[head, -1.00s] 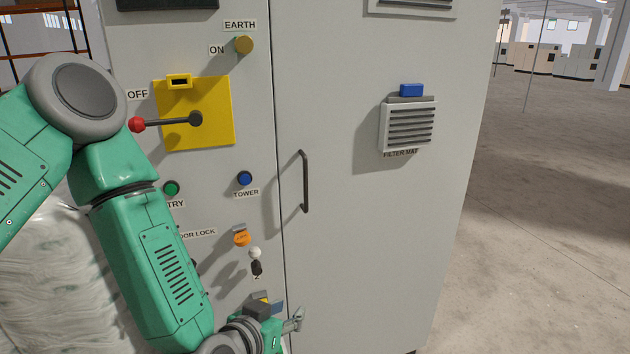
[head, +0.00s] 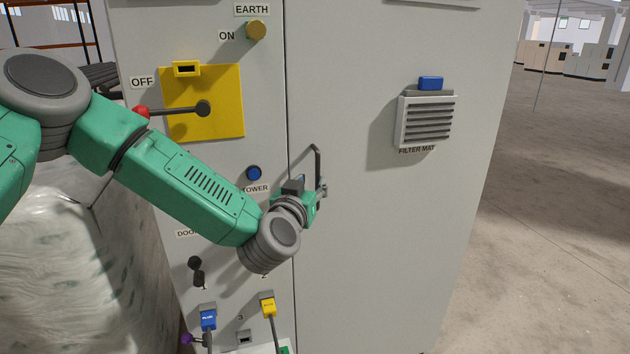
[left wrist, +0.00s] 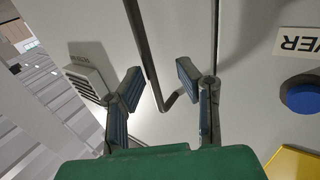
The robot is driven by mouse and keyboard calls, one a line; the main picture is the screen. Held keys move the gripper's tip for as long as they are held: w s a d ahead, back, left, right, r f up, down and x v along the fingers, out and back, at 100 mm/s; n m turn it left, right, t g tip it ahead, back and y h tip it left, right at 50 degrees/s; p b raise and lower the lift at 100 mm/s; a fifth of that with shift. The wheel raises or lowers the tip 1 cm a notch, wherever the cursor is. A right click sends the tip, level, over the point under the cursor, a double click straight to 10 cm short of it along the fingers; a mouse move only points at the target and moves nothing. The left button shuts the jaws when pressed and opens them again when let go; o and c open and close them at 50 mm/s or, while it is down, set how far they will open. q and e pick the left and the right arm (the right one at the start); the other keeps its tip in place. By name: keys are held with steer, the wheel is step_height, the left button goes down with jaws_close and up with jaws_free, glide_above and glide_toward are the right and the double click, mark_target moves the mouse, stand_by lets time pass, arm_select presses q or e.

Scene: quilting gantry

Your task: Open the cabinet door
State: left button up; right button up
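The cabinet door (head: 385,235) is a large grey panel, closed flush along its left seam. Its dark bar handle (head: 317,160) stands upright near that seam; the lower part is hidden by my left gripper (head: 321,192). In the left wrist view the handle (left wrist: 144,45) runs between the two blue-padded fingers of my left gripper (left wrist: 158,78), with its bent end close to one fingertip. The fingers are apart, and I see a gap between them and the bar. My right gripper is in neither view.
The left panel carries a yellow plate (head: 222,122) with a red-knobbed lever at OFF, a blue button (head: 254,173), and blue (head: 208,319) and yellow (head: 268,306) plugs with cables below. A filter vent (head: 427,120) juts from the door. Wrapped goods (head: 60,260) stand left; floor at right is clear.

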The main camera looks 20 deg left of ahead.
arm_select(q)
steer(key=shift+w, duration=0.9)
steer(key=shift+w+d, duration=0.2)
steer(key=shift+d, duration=0.1)
steer(key=shift+d+r, duration=0.1)
steer(key=shift+d, duration=0.4)
steer(key=shift+a, duration=0.25)
jaws_close()
steer(key=shift+w+a, duration=0.1)
steer(key=shift+a, duration=0.15)
